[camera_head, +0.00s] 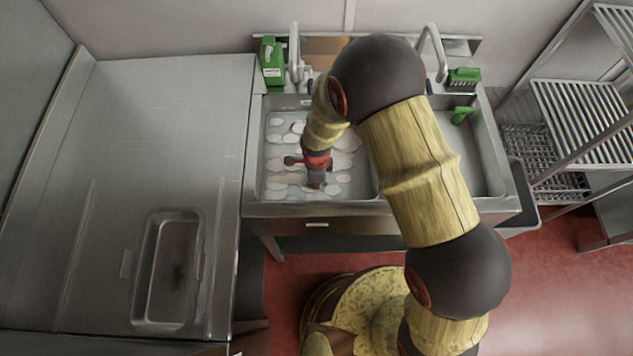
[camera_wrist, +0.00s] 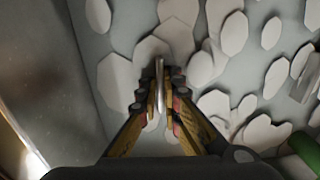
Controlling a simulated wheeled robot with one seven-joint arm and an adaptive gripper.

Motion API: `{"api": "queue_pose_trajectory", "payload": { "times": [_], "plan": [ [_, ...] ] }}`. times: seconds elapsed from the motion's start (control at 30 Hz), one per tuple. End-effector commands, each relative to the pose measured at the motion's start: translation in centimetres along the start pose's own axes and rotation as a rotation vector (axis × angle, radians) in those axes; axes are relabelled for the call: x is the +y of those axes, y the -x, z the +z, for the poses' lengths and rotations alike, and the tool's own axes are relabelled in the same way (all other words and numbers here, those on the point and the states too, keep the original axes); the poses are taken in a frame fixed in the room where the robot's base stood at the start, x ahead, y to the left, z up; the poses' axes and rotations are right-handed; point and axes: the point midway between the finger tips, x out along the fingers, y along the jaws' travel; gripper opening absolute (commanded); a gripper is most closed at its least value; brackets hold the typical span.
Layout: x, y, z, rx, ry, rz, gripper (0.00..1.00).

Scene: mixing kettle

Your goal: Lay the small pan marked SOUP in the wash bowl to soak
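A shallow rectangular metal pan (camera_head: 170,270) with a dark stain inside is on the steel counter at left. I can read no SOUP mark on it. The left sink basin (camera_head: 262,160), apparently the wash bowl, holds grey water with several white foam patches. My gripper (camera_head: 317,183) points down into this basin, well away from the pan. In the wrist view my gripper (camera_wrist: 166,82) has its fingers close together. A thin pale upright strip (camera_wrist: 159,78) shows between them. I cannot tell what it is or whether it is gripped.
A green brush (camera_head: 463,78) is at the back right. The right basin (camera_head: 485,150) holds a small green item. A wire rack (camera_head: 575,120) stands at right. The counter around the pan is clear.

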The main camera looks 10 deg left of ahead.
Motion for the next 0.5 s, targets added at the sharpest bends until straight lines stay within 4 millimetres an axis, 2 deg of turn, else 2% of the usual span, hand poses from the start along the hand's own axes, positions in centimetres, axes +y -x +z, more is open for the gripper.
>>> {"api": "queue_pose_trajectory", "payload": {
  "times": [0.27, 0.5],
  "plan": [
    [0.02, 0.03, -0.01, 0.000, 0.000, 0.000, 0.23],
    [0.02, 0.03, -0.01, 0.000, 0.000, 0.000, 0.24]
  ]
}}
